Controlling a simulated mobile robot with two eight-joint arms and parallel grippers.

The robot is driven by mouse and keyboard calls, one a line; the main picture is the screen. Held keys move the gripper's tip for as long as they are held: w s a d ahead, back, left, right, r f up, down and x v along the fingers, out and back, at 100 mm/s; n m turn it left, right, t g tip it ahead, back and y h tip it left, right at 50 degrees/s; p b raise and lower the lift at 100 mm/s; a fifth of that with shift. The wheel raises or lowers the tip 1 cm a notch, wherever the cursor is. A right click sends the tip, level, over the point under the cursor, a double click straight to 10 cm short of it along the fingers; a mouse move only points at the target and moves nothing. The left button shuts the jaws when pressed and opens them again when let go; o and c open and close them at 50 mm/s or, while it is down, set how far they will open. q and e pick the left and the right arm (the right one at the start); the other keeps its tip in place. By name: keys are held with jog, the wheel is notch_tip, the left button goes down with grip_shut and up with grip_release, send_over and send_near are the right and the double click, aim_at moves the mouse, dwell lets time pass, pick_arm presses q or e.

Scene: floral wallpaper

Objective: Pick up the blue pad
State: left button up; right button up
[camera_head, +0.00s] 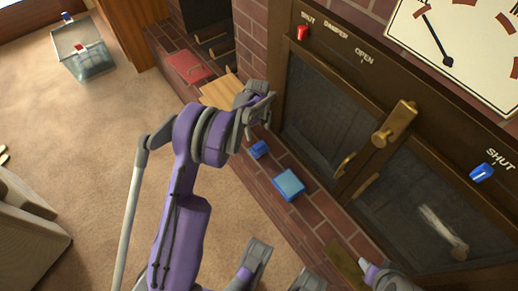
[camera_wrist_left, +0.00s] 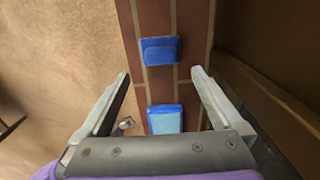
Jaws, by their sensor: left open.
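Two blue things lie on the brick hearth ledge, and I cannot tell for sure which is the blue pad. One is a small darker blue piece (camera_head: 259,149). The other is a larger block with a light blue top (camera_head: 288,185). My left gripper (camera_head: 262,106) is above the ledge, up the picture from both. In the left wrist view it is open and empty (camera_wrist_left: 160,92). There a light blue block (camera_wrist_left: 165,119) shows low between the fingers and a darker blue piece (camera_wrist_left: 160,50) lies beyond them.
A red pad (camera_head: 188,66) and a wooden board (camera_head: 222,90) lie farther along the ledge. Dark fireplace doors with a brass handle (camera_head: 395,122) stand beside it. A clear bin (camera_head: 84,55) stands on the carpet (camera_head: 90,150), which is mostly free. Grey parts of mine show at the bottom edge.

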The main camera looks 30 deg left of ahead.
aim_at(259, 145)
pick_arm(q)
notch_tip(259, 145, down, 6)
jog(key=shift+r+b, duration=0.15)
jog(key=shift+b, duration=0.5)
jog(key=f+b, duration=0.1)
jog(key=f, duration=0.4)
jog(key=shift+d+b, duration=0.2)
jog(key=shift+b, duration=0.15)
jog(key=c, duration=1.3)
notch_tip(259, 145, up, 10)
jog(key=p, duration=0.2)
jog(key=shift+p, duration=0.35)
jog(key=shift+c, duration=0.2)
